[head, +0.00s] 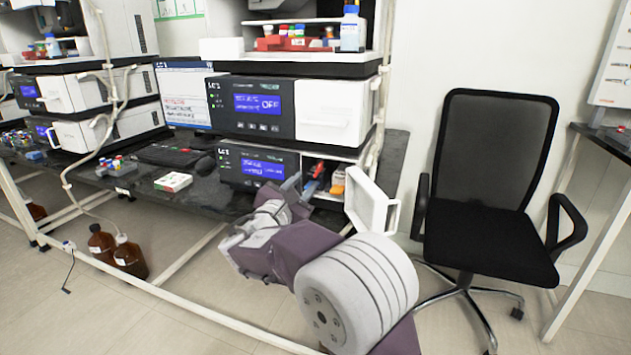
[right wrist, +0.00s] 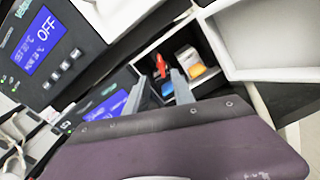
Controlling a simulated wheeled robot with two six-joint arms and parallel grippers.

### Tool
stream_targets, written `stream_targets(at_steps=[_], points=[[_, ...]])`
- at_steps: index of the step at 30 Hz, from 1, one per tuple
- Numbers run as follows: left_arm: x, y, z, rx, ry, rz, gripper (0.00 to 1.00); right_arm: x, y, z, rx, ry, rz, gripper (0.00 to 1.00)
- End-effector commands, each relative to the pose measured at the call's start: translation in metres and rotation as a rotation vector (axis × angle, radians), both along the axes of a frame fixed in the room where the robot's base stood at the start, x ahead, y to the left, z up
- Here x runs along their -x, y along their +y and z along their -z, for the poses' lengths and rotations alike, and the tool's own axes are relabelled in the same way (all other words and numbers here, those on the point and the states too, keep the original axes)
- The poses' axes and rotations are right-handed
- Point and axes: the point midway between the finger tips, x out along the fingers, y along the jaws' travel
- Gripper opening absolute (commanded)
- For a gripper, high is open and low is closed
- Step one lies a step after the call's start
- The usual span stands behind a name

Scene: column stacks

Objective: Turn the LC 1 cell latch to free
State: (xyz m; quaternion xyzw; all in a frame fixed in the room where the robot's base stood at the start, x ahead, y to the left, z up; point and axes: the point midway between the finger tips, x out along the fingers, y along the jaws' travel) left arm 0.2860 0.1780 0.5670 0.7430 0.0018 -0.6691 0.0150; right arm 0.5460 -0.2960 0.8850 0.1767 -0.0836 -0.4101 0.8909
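The lower LC 1 module (head: 257,168) stands on the bench with its compartment open at the right. A small red piece, which looks like the cell latch, shows inside it in the head view (head: 319,169) and in the right wrist view (right wrist: 161,66). I cannot read its position. My right gripper (head: 301,187) is at the front of this compartment. In the right wrist view my right gripper (right wrist: 155,82) has its two grey fingers apart, with the red piece seen beyond the gap. I cannot tell whether they touch it. My left gripper is not in view.
The compartment's white door (head: 369,206) hangs open at its right, close to my right arm. An orange and white box (right wrist: 190,64) is inside. The upper LC 1 module (head: 262,105) shows OFF. A black chair (head: 490,240) stands to the right.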

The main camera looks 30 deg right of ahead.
Motion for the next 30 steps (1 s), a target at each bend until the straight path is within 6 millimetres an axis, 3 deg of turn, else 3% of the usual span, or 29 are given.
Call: stream_targets(at_steps=[6, 11, 22, 25, 30], points=[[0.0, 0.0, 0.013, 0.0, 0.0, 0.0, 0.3, -0.029, -0.037, 0.004, -0.003, 0.0, 0.006, 0.3], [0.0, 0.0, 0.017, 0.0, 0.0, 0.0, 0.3, -0.046, -0.056, 0.002, -0.003, 0.0, 0.003, 0.3], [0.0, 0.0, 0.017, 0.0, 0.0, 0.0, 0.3, -0.053, -0.063, 0.001, -0.003, 0.002, 0.001, 0.3], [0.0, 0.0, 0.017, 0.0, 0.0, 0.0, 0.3, -0.053, -0.063, 0.001, -0.003, 0.002, 0.001, 0.02], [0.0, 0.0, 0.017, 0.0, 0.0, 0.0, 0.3, -0.053, -0.063, 0.001, -0.004, 0.001, 0.001, 0.0]])
